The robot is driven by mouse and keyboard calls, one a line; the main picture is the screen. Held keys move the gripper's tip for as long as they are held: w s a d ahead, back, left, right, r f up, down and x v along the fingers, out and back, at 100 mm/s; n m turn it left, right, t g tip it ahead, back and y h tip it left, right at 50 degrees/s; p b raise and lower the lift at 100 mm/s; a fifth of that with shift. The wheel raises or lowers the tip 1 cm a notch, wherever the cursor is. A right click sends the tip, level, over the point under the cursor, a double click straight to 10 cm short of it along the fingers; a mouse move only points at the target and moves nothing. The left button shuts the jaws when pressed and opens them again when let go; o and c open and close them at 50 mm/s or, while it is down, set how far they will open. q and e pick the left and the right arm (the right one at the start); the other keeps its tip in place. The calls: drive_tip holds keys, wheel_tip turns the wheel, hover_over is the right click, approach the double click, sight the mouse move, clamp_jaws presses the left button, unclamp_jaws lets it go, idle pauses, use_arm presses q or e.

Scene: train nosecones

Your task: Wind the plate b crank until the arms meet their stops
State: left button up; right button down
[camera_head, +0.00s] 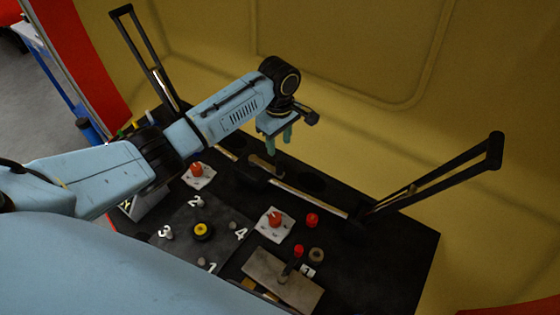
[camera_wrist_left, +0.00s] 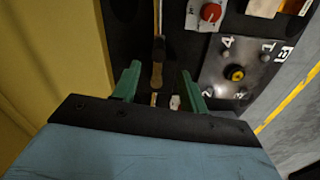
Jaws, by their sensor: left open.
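A small crank-like piece with a tan handle (camera_head: 262,165) sits on the dark bench, between two silver rods. The handle also shows in the wrist view (camera_wrist_left: 157,72), between my fingers and beyond them. My left gripper (camera_head: 277,138) is open and empty above it, green fingers pointing down; its fingers also show in the wrist view (camera_wrist_left: 160,88). A black arm (camera_head: 142,50) rises at the left and another (camera_head: 440,175) at the right. A dark plate (camera_head: 180,218) carries numbers 1 to 4 and a yellow-black knob (camera_head: 203,231). A "B" label (camera_wrist_left: 287,53) lies beside this plate.
White plates with red knobs (camera_head: 197,173) (camera_head: 277,218) stand near the numbered plate. A red button (camera_head: 312,220), a brown round piece (camera_head: 316,255) and a tan plate (camera_head: 265,272) with a red-tipped lever are at the front right. A yellow wall (camera_head: 360,60) closes the back.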

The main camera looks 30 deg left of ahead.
sight(279, 159)
use_arm(q)
wheel_tip(279, 159, down, 8)
drive_tip(key=shift+f+b, duration=0.1)
drive_tip(key=shift+b, duration=0.75)
drive_tip(key=shift+w+f, duration=0.1)
drive_tip(key=shift+f, duration=0.35)
use_arm(e)
drive_tip(key=shift+w+a+f, duration=0.25)
drive_tip(key=shift+w+f, duration=0.7)
drive_tip(key=shift+f, duration=0.15)
use_arm(q)
drive_tip(key=shift+c, duration=0.6)
clamp_jaws()
use_arm(e)
drive_tip(key=shift+s, duration=0.25)
